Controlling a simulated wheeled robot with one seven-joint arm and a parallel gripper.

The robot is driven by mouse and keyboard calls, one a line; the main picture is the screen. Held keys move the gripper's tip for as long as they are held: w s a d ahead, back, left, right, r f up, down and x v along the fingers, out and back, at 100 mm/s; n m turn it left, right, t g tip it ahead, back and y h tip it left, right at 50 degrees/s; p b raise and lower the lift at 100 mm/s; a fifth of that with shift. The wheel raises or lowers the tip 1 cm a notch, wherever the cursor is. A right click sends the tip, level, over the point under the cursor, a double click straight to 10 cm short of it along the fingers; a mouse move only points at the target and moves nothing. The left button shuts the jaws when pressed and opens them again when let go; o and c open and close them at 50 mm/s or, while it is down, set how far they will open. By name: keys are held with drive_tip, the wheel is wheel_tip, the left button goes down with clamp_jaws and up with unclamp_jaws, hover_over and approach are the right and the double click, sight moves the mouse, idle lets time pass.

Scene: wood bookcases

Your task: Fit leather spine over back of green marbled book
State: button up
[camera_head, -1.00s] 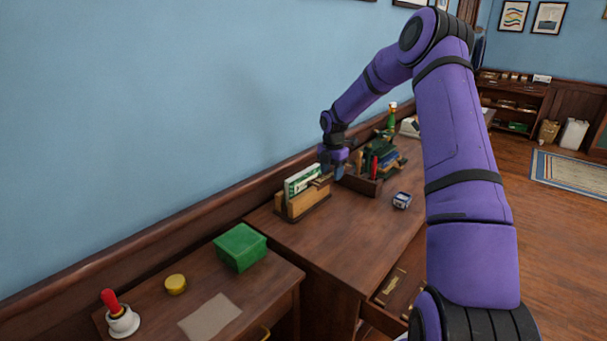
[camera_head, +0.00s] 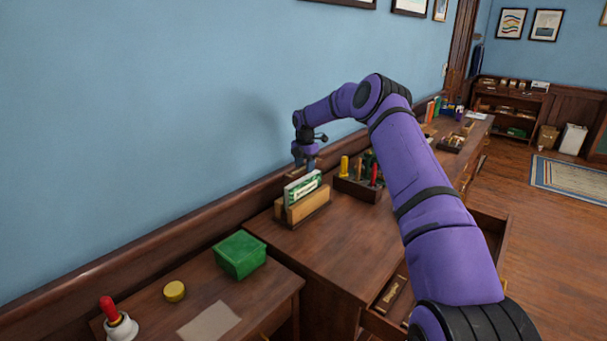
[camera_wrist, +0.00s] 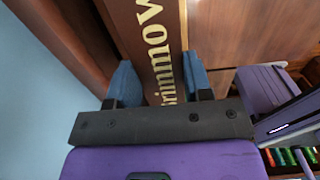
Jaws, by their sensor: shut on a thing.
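The green marbled book (camera_head: 302,187) stands upright in a wooden holder (camera_head: 309,207) on the desk, its white page edges showing. My gripper (camera_head: 305,163) is just behind and above the book, on the wall side, pointing down. In the wrist view my gripper (camera_wrist: 161,80) has its blue fingers shut on the brown leather spine (camera_wrist: 158,45), which carries gold lettering. In the head view the spine is mostly hidden behind the book and cannot be told apart clearly. I cannot tell whether the spine touches the book.
A tool rack (camera_head: 360,187) with colourful handles stands just right of the holder. An open drawer (camera_head: 392,292) holds a brown lettered piece. On the nearer table are a green box (camera_head: 240,255), a yellow tin (camera_head: 174,291), a red-handled bell (camera_head: 119,323) and paper (camera_head: 209,321). The wall is close behind.

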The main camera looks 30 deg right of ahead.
sight(303, 179)
drive_tip(key=shift+w+a, duration=0.15)
drive_tip(key=shift+w, duration=0.15)
drive_tip(key=shift+f, duration=1.75)
drive_tip(key=shift+f, duration=0.6)
drive_tip(key=o, duration=0.9)
